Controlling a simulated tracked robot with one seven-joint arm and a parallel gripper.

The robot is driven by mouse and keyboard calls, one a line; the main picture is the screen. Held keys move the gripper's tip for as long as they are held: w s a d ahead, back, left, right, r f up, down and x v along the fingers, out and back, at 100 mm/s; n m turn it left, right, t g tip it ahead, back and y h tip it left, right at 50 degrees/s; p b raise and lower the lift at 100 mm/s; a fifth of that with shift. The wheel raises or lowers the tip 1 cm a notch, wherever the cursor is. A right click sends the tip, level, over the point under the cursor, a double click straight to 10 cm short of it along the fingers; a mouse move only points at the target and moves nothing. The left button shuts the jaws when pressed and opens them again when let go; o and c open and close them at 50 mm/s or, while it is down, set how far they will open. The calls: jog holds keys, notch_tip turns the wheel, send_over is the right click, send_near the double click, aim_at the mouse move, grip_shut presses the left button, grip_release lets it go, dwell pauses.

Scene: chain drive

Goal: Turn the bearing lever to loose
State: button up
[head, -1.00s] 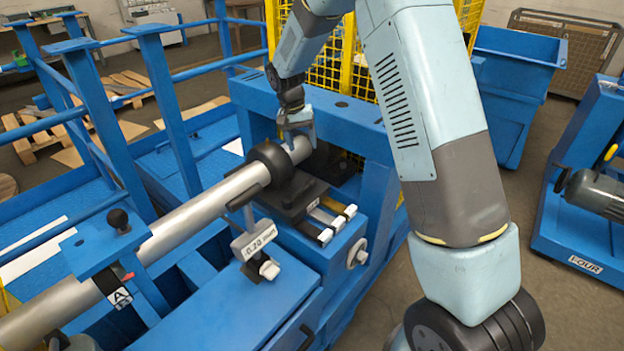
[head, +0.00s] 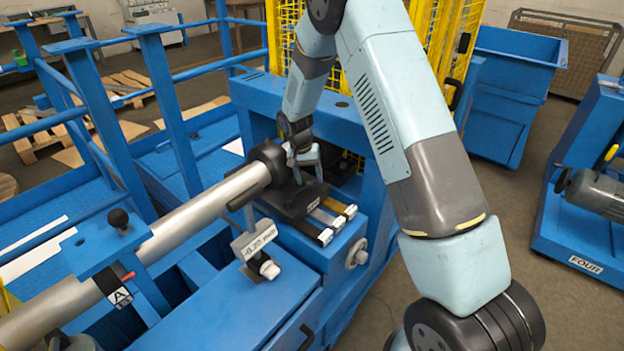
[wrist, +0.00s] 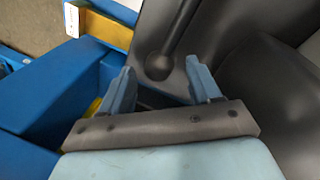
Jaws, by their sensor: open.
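The dark bearing housing (head: 266,160) sits around the silver shaft (head: 205,205) on a black base (head: 308,200). My gripper (head: 306,160) is low, beside the housing's right side and above the base. In the wrist view my gripper (wrist: 163,74) is open, its two light-blue fingers spread apart. A dark rod with a rounded end, which looks like the bearing lever (wrist: 160,66), lies in the gap between the fingertips. I cannot tell whether a finger touches it. In the head view the lever is not clearly seen, and its loose or tight marking cannot be read.
A "-0.20 mm" tag (head: 254,240) stands in front. Blue frame beams (head: 340,115) and yellow mesh guarding (head: 285,40) close in the back.

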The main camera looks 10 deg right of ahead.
jog(key=shift+d+f, duration=0.1)
jog(key=shift+f, duration=0.55)
jog(key=shift+c, duration=0.2)
grip_shut()
